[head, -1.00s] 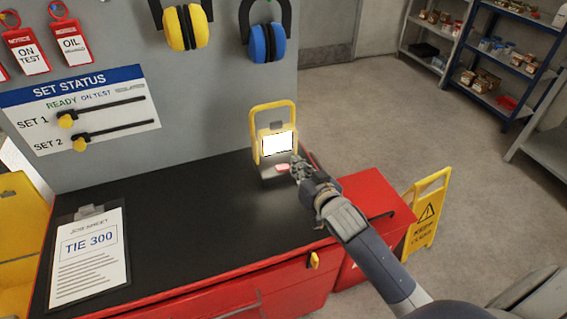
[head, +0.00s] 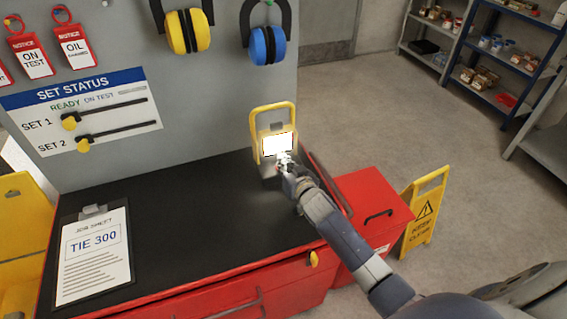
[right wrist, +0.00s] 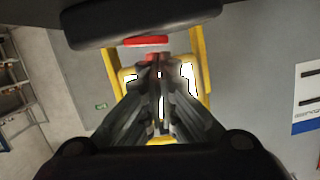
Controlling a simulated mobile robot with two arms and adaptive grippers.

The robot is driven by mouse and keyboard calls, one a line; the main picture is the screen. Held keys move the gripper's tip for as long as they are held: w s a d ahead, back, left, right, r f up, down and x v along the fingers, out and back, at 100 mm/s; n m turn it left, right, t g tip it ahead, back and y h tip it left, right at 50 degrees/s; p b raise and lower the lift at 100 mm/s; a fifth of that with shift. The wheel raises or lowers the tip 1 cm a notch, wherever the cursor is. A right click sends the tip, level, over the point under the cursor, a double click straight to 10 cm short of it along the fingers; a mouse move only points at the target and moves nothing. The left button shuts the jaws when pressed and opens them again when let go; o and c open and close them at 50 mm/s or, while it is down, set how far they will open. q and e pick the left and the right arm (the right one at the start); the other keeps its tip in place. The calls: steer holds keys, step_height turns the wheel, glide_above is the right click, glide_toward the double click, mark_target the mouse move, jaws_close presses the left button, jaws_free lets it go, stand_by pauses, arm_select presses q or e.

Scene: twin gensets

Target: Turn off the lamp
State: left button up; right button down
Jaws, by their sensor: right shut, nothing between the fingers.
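The lamp (head: 278,144) is a yellow-framed work light with a handle on top and a bright white panel. It stands upright at the back right of the black bench top, and its panel is lit. My right gripper (head: 284,160) is shut and empty, right in front of the lamp's lower part. In the right wrist view the shut fingers (right wrist: 158,66) cover the middle of the lit panel (right wrist: 187,82). A red switch (right wrist: 146,41) shows just beyond the fingertips; I cannot tell whether they touch it. My left gripper is not in view.
The red cabinet's black top (head: 190,215) is mostly clear. A clipboard job sheet (head: 93,255) lies at the left. A yellow floor sign (head: 426,212) stands to the right.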

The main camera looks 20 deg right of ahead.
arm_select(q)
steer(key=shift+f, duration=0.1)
arm_select(e)
steer(key=shift+f, duration=0.25)
steer(key=shift+a+f+n+b, duration=0.4)
steer(key=shift+f+n+b, duration=0.1)
steer(key=shift+b, duration=0.15)
steer(key=shift+d+r+h, duration=0.1)
steer(key=shift+r+h, duration=0.1)
steer(key=shift+h, duration=0.1)
steer(key=shift+w+r+p, duration=0.1)
steer(key=shift+r+p, duration=0.35)
steer(key=shift+p, duration=0.2)
steer(key=r+p, duration=0.3)
steer(key=r, duration=0.1)
steer(key=shift+a, duration=0.3)
arm_select(q)
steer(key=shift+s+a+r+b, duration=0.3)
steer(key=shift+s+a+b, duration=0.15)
steer(key=shift+b, duration=0.85)
arm_select(e)
steer(key=v, duration=1)
steer(key=shift+a+f, duration=0.25)
steer(key=shift+f, duration=0.15)
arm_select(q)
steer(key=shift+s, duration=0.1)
